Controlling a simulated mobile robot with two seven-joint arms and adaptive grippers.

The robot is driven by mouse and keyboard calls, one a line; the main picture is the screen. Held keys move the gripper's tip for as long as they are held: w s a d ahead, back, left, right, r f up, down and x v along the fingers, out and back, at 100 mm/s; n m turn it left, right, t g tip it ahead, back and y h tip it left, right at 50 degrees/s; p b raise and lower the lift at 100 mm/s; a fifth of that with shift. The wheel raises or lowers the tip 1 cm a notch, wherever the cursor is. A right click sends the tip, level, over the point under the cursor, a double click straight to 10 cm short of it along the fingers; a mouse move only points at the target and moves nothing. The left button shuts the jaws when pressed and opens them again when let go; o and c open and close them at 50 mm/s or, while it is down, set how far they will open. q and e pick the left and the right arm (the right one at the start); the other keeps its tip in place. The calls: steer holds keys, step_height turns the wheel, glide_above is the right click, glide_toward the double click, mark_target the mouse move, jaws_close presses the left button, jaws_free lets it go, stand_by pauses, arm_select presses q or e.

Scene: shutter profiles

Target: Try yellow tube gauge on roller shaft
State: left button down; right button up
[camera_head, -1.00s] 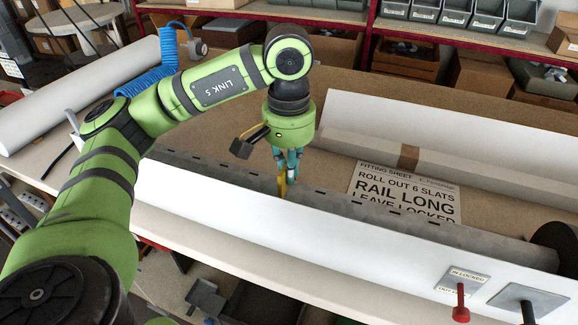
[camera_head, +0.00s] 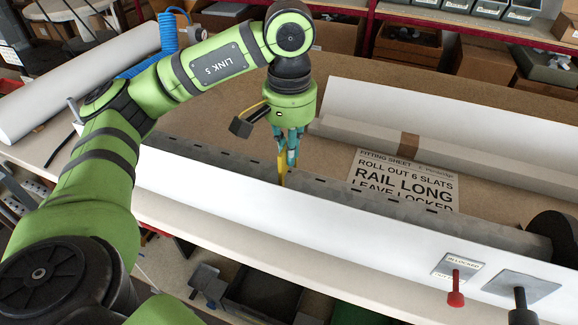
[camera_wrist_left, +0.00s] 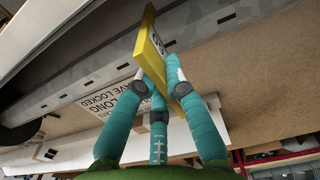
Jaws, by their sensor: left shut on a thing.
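My left gripper (camera_head: 288,152) has teal fingers shut on the yellow tube gauge (camera_head: 282,172). It points down at the grey slotted roller shaft (camera_head: 355,196). The gauge's lower end is at the shaft; I cannot tell if it touches or fits around it. In the left wrist view, the gauge (camera_wrist_left: 152,50) is a flat yellow piece with a printed label, between the fingertips (camera_wrist_left: 160,80) and beside the grey shaft. My right gripper is not in view.
A long white panel (camera_head: 300,228) runs in front of the shaft. A red-handled lever (camera_head: 455,292) stands at right by a lock label. A printed fitting sheet (camera_head: 405,182) and a long box (camera_head: 470,165) lie behind. Bins and cartons fill the shelves at the back.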

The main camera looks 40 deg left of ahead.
arm_select(q)
steer(key=shift+r+p, duration=1.15)
steer(key=shift+r, duration=0.8)
steer(key=shift+r+p, duration=2.25)
steer(key=shift+r, duration=0.4)
